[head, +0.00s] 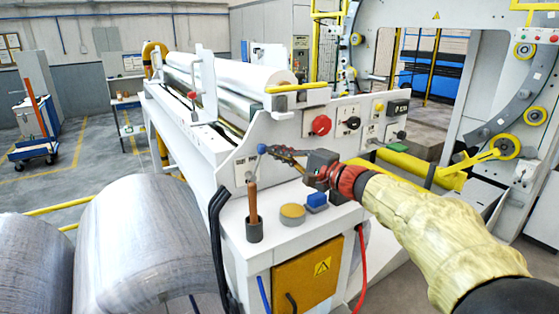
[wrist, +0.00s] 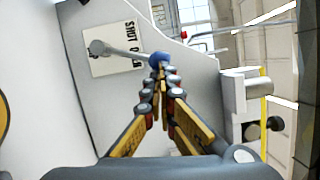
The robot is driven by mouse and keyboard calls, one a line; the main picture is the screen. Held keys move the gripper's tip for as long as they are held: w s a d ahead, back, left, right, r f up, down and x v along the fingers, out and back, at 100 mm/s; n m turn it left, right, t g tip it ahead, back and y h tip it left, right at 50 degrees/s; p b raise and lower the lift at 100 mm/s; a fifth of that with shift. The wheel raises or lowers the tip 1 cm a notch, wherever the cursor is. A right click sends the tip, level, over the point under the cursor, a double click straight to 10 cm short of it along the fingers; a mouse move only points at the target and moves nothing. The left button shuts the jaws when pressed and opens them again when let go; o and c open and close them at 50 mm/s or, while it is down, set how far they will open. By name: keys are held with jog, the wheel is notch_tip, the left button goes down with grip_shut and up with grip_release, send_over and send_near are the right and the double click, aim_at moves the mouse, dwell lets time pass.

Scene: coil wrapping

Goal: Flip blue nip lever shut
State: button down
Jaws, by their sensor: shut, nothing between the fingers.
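The label is partly covered, so I cannot tell exactly which mark the lever points to. My gripper (head: 270,150) is shut and empty. Its fingertips (wrist: 161,68) are right at the knob, seemingly touching it.
A red button (head: 321,125) and black knobs are on the panel behind my gripper. Large metal coils (head: 150,240) lie at the left.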

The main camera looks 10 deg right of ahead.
jog(key=shift+s+a+r+n+g+h+b, duration=0.3)
jog(key=shift+a+n+b, duration=0.9)
jog(key=shift+b, duration=0.5)
jog(key=shift+s+a+r+n+g+h+b, duration=0.15)
jog(key=shift+s+a+r+n+h+b, duration=0.25)
jog(key=shift+a+n+b, duration=0.9)
jog(key=shift+s+a+r+n+g+h+b, duration=0.3)
jog(key=shift+a+n+b, duration=0.5)
jog(key=shift+n+b, duration=0.9)
jog(key=shift+m+b, duration=0.3)
jog(key=shift+b, duration=0.1)
jog(key=shift+r, duration=0.1)
